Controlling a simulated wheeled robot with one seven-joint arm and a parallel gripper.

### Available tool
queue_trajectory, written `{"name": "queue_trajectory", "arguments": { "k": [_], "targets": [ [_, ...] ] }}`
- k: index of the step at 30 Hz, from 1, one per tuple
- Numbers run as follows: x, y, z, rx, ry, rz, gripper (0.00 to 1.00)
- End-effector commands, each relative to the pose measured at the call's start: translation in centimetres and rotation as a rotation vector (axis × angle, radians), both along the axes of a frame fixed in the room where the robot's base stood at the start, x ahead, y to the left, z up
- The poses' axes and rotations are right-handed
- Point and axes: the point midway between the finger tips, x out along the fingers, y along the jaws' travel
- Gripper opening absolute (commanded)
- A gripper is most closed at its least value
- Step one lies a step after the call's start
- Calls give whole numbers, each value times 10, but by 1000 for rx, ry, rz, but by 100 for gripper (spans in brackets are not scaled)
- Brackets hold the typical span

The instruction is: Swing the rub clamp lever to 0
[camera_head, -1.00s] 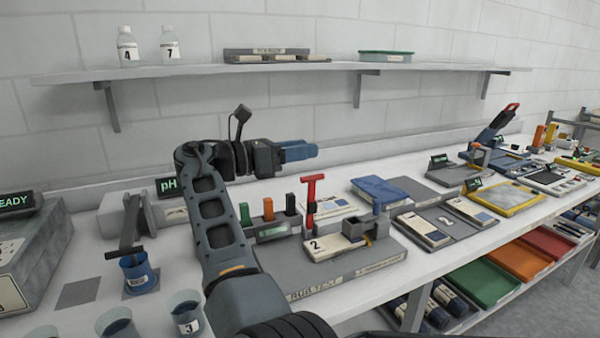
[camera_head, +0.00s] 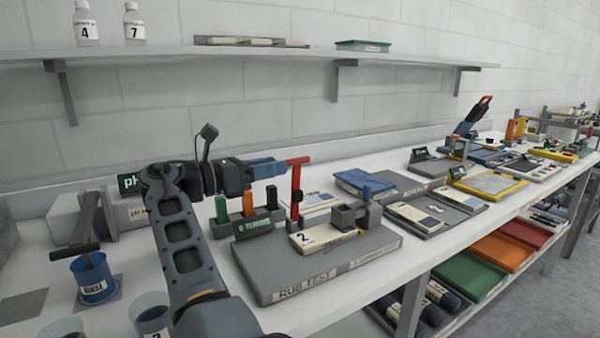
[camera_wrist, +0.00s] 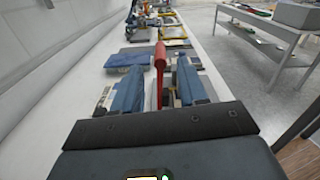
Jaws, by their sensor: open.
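The red clamp lever (camera_head: 296,193) stands roughly upright on the grey RUB TEST base (camera_head: 268,283), with a short crossbar on top. My gripper (camera_head: 282,166) reaches in from the left, its blue fingers level with the lever's upper end. In the wrist view, the red lever (camera_wrist: 160,62) shows in the gap between the two spread blue fingers of my gripper (camera_wrist: 159,75). The fingers are open, and I see no clear contact. A white card marked 2 (camera_head: 318,239) lies on the base, beside a grey block (camera_head: 348,217). No scale reading for the lever is legible.
A holder with green, orange and black pieces (camera_head: 248,222) stands just left of the lever. A blue tray (camera_head: 363,184) lies behind the base. A blue cup (camera_head: 92,283) stands at left. The wall shelf (camera_head: 240,53) runs above.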

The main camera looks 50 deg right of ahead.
Motion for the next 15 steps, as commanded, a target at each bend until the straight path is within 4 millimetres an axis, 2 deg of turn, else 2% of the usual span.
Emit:
{"name": "queue_trajectory", "arguments": {
  "k": [5, 15],
  "targets": [
    [-5, -15, 0, 1, -1, -4, 42],
    [-18, -62, 0, 1, 0, -3, 42]
  ]
}}
